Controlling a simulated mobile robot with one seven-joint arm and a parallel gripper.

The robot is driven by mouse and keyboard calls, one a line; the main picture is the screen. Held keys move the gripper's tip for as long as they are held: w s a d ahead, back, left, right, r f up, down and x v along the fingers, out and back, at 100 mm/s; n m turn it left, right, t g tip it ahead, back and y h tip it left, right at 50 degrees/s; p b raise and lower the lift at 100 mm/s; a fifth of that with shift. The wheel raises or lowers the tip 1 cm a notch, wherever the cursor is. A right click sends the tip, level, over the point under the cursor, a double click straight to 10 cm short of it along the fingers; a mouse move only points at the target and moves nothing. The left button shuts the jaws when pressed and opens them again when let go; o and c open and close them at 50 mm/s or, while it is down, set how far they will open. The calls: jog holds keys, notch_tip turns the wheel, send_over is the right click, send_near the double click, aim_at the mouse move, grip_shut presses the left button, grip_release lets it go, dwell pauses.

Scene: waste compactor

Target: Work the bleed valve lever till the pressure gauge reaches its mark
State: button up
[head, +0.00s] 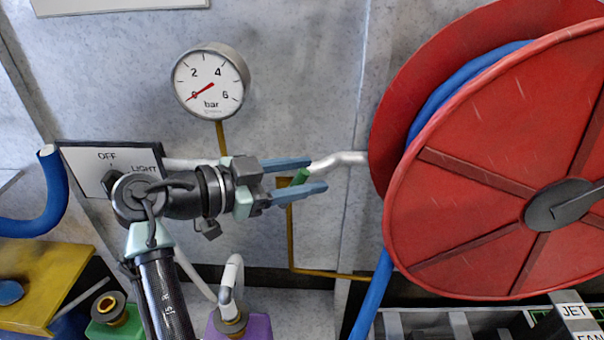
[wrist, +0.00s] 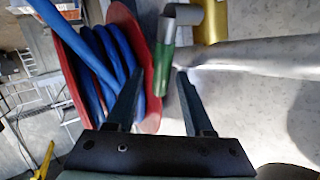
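The round pressure gauge (head: 210,85) hangs on the grey wall, its red needle pointing at or close to 0 bar. I cannot make out a target mark on its dial. The green lever (head: 301,177) of the bleed valve sits by the pipe, partly hidden by my gripper. My gripper (head: 318,174) is open, its two blue fingers spread around the lever in the head view. In the wrist view the green lever (wrist: 165,68) with a grey end shows near the fingertips. I cannot tell whether a finger touches it.
A large red hose reel (head: 470,235) with blue hose (wrist: 100,60) stands close on the right. A white pipe (head: 345,158) and a brass pipe (head: 291,235) run along the wall. An OFF/LIGHT switch plate (head: 85,165) is behind my arm.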

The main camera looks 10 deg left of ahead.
jog(key=shift+a, duration=0.1)
jog(key=v, duration=1.2)
jog(key=shift+s+a, duration=0.25)
jog(key=shift+s, duration=0.05)
jog(key=shift+r, duration=0.1)
